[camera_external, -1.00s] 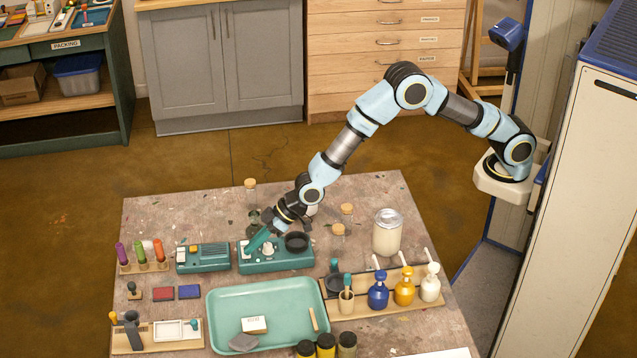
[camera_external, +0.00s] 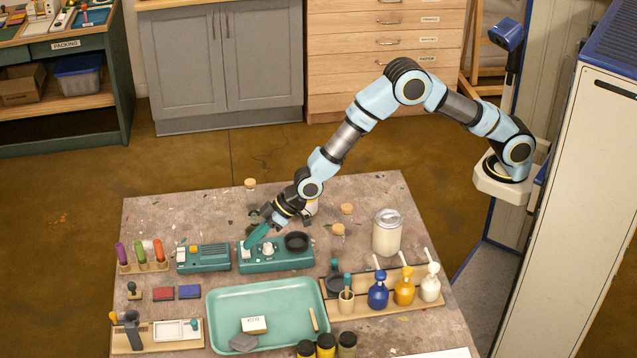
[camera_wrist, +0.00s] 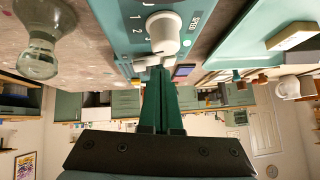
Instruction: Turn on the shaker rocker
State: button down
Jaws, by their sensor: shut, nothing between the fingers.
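The shaker (camera_external: 285,263) is a teal box at the back of the table, with a dark round cup and a pale dial on top. In the wrist view the shaker's panel (camera_wrist: 130,20) shows a big white knob, the word SPEED and numerals. A small pale part, likely the rocker (camera_wrist: 141,63), shows by my fingertips; part of it is hidden. My gripper (camera_external: 250,243) is shut and empty, its green fingers slanting down to the left end of the shaker. In the wrist view its tips (camera_wrist: 157,70) look close to the pale part; I cannot tell whether they touch.
Another teal device (camera_external: 203,262) with an orange button stands just left of the shaker. A teal tray (camera_external: 285,315) lies in front. A glass bottle (camera_wrist: 38,50) stands near the gripper. A large lidded jar (camera_external: 387,235) and corked vials stand to the right.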

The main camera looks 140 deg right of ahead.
jog(key=shift+r, duration=0.5)
jog(key=r, duration=0.1)
jog(key=r+p, duration=0.2)
jog(key=shift+w+a+r, duration=0.1)
jog(key=shift+w+a, duration=0.1)
jog(key=shift+w, duration=0.05)
jog(key=w+a+b+v, duration=0.1)
jog(key=b+v, duration=0.2)
jog(key=v, duration=0.6)
jog(key=shift+a+r, duration=0.25)
jog(key=shift+a, duration=0.2)
jog(key=shift+s, duration=0.1)
